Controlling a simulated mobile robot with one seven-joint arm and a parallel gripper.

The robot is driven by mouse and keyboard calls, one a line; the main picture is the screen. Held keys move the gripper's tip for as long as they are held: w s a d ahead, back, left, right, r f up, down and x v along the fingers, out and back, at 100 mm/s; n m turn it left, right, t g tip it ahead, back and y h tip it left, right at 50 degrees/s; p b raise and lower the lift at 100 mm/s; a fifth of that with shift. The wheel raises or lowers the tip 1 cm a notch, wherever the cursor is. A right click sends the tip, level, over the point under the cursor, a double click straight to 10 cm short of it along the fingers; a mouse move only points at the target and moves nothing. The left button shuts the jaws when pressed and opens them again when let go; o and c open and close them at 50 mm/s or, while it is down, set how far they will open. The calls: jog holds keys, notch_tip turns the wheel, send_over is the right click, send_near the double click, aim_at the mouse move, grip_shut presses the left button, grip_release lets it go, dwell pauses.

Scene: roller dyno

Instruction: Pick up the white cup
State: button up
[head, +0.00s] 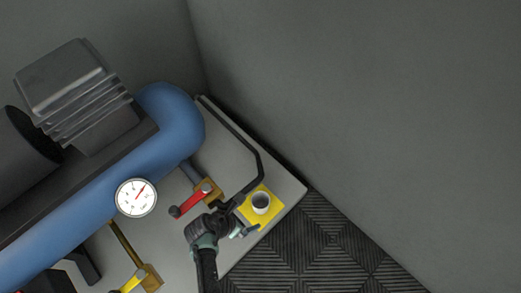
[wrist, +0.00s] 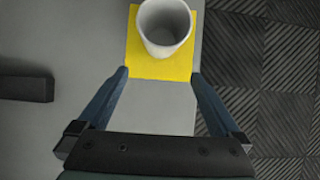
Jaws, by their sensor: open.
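The white cup (head: 261,207) stands upright on a yellow square (head: 251,217) near the corner of a grey surface. In the wrist view the cup (wrist: 165,45) is at the top centre, its open mouth facing the camera and its upper edge close to the frame edge. The yellow square (wrist: 160,68) lies under it. My gripper (wrist: 160,76) is open, with one blue finger on each side below the cup in the picture. Nothing is between the fingers. In the head view my gripper (head: 243,229) is just left of and below the cup.
A blue tank (head: 178,125) with a pressure gauge (head: 136,197) fills the left. A red-handled valve (head: 189,203) is close to my arm. A black bar (head: 241,141) runs along the surface's far edge. Dark ribbed floor (head: 325,240) and a grey wall lie to the right.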

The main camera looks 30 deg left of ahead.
aim_at(265, 201)
jog(key=shift+w+d, duration=0.2)
jog(key=shift+w, duration=0.4)
jog(key=w+b, duration=0.1)
jog(key=w+d+b, duration=0.1)
jog(key=w, duration=0.1)
jog(key=w+b, duration=0.1)
jog(key=shift+w+d+f+b, duration=0.3)
jog(key=shift+w+d+b, duration=0.05)
jog(key=shift+w+f+b, duration=0.15)
jog(key=shift+f+b, duration=0.05)
jog(key=shift+b, duration=0.2)
jog(key=c, duration=1.3)
